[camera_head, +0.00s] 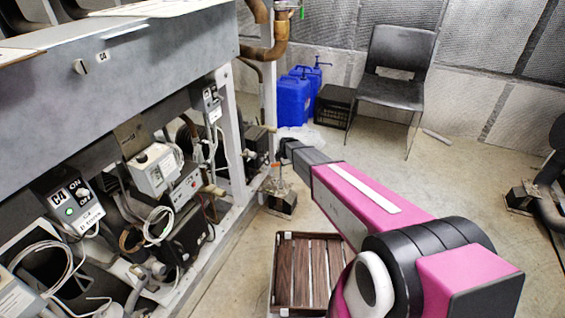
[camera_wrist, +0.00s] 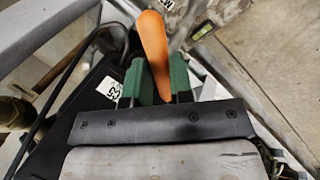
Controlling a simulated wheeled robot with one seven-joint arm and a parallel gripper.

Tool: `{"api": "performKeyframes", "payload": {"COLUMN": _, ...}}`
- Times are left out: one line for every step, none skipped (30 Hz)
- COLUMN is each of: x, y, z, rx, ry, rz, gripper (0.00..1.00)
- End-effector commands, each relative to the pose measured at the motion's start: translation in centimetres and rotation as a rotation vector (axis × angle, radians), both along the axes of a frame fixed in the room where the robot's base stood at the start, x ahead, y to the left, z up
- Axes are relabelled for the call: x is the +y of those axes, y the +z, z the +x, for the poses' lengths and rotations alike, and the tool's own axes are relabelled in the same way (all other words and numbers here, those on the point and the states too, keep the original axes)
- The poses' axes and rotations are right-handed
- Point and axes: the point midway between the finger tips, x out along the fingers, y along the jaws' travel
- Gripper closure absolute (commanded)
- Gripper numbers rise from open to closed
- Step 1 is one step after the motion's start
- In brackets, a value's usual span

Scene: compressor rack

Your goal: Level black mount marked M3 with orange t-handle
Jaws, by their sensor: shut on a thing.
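In the wrist view my gripper (camera_wrist: 157,78) has its green-padded fingers closed on the orange handle (camera_wrist: 153,45), one finger on each side. The handle leans slightly across the picture; its lower end is hidden by my gripper. A black mount part (camera_wrist: 88,85) lies left of the fingers, with a small white label (camera_wrist: 110,88) turned sideways; I cannot read its marking surely. A level with a yellow-green vial (camera_wrist: 204,29) sits beyond the handle, to its right. In the head view my gripper (camera_head: 288,152) is at the arm's far end, beside the rack's corner post; its fingers are hardly visible.
The compressor rack (camera_head: 150,75) with cables and control boxes fills the left. A small footed mount (camera_head: 282,207) stands on the floor below my gripper. A slatted wooden crate (camera_head: 305,270) is nearer. Blue canisters (camera_head: 293,100) and a chair (camera_head: 393,85) stand behind. Floor at right is mostly clear.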

Motion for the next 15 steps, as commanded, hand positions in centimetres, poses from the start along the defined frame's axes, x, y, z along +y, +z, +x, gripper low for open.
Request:
{"api": "performKeyframes", "payload": {"x": 0.01, "y": -0.05, "z": 0.02, "rx": -0.001, "ry": 0.0, "rz": 0.0, "gripper": 1.0}}
{"api": "performKeyframes", "payload": {"x": 0.01, "y": -0.09, "z": 0.02, "rx": -0.001, "ry": 0.0, "rz": 0.0, "gripper": 1.0}}
{"api": "performKeyframes", "payload": {"x": 0.01, "y": -0.14, "z": 0.01, "rx": -0.001, "ry": 0.0, "rz": 0.0, "gripper": 1.0}}
{"api": "performKeyframes", "payload": {"x": 0.01, "y": -0.16, "z": 0.01, "rx": -0.001, "ry": 0.0, "rz": 0.0, "gripper": 1.0}}
{"api": "performKeyframes", "payload": {"x": 0.01, "y": -0.18, "z": 0.01, "rx": -0.001, "ry": 0.0, "rz": 0.0, "gripper": 1.0}}
{"api": "performKeyframes", "payload": {"x": 0.01, "y": -0.21, "z": 0.01, "rx": -0.001, "ry": 0.0, "rz": 0.0, "gripper": 1.0}}
{"api": "performKeyframes", "payload": {"x": 0.01, "y": -0.22, "z": 0.01, "rx": -0.001, "ry": 0.0, "rz": 0.0, "gripper": 1.0}}
{"api": "performKeyframes", "payload": {"x": 0.01, "y": -0.22, "z": 0.01, "rx": -0.001, "ry": 0.0, "rz": 0.0, "gripper": 0.82}}
{"api": "performKeyframes", "payload": {"x": 0.01, "y": -0.22, "z": 0.01, "rx": -0.001, "ry": 0.0, "rz": 0.0, "gripper": 0.95}}
{"api": "performKeyframes", "payload": {"x": 0.01, "y": -0.22, "z": 0.01, "rx": -0.001, "ry": 0.0, "rz": 0.0, "gripper": 1.0}}
{"api": "performKeyframes", "payload": {"x": 0.01, "y": -0.22, "z": 0.01, "rx": -0.001, "ry": 0.0, "rz": 0.0, "gripper": 1.0}}
{"api": "performKeyframes", "payload": {"x": 0.01, "y": -0.23, "z": 0.01, "rx": -0.001, "ry": 0.0, "rz": 0.0, "gripper": 1.0}}
{"api": "performKeyframes", "payload": {"x": 0.0, "y": -0.23, "z": 0.02, "rx": -0.001, "ry": 0.001, "rz": 0.001, "gripper": 1.0}}
{"api": "performKeyframes", "payload": {"x": -0.01, "y": -0.24, "z": 0.03, "rx": 0.0, "ry": 0.007, "rz": 0.0, "gripper": 1.0}}
{"api": "performKeyframes", "payload": {"x": -0.03, "y": -0.25, "z": 0.06, "rx": 0.0, "ry": 0.018, "rz": 0.001, "gripper": 1.0}}
